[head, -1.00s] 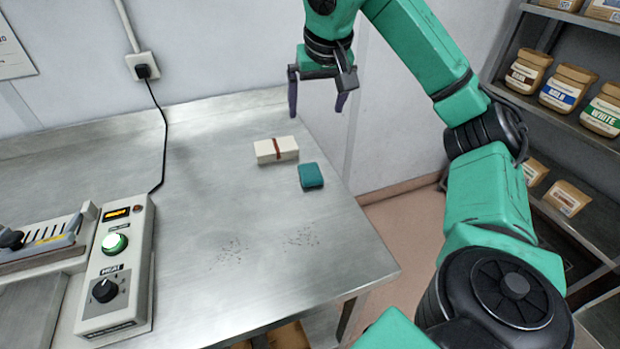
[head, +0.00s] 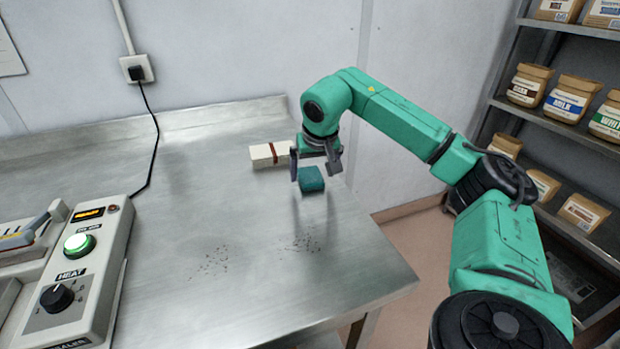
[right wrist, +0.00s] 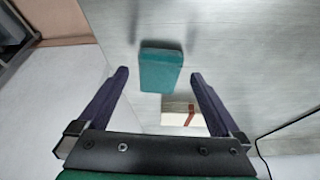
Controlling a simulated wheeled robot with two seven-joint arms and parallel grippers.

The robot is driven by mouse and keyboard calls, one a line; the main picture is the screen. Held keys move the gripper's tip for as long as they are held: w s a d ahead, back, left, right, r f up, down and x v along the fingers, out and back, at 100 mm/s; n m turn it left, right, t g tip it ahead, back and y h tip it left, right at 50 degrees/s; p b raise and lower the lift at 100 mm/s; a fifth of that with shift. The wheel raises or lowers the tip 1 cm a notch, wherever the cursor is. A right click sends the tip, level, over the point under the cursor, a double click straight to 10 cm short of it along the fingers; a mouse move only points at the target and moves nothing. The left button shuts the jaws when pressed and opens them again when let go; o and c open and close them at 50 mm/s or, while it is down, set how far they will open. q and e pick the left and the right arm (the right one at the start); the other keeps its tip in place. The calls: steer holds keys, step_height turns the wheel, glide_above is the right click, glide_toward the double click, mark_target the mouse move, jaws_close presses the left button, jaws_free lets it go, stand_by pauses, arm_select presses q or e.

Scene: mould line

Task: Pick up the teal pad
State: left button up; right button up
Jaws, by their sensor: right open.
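The teal pad (head: 312,180) is a small soft-edged block lying on the steel table near its right edge. It also shows in the right wrist view (right wrist: 160,70), ahead of and between the fingertips. My right gripper (head: 314,176) is open and empty, pointing down above the pad with its fingers apart; in the right wrist view (right wrist: 158,74) the pad appears just beyond the fingers and I see no contact. My left gripper is in none of the views.
A cream block with a brown band (head: 268,155) lies just behind and left of the pad. A sealer box (head: 78,265) with a lit green button stands at the left of the steel table (head: 215,215).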

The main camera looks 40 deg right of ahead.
mark_target(312, 179)
steer(key=shift+x, duration=1.2)
steer(key=c, duration=1.3)
steer(key=shift+o, duration=0.2)
steer(key=shift+r, duration=0.15)
step_height(312, 179, up, 20)
steer(key=p, duration=0.3)
steer(key=shift+p, duration=0.3)
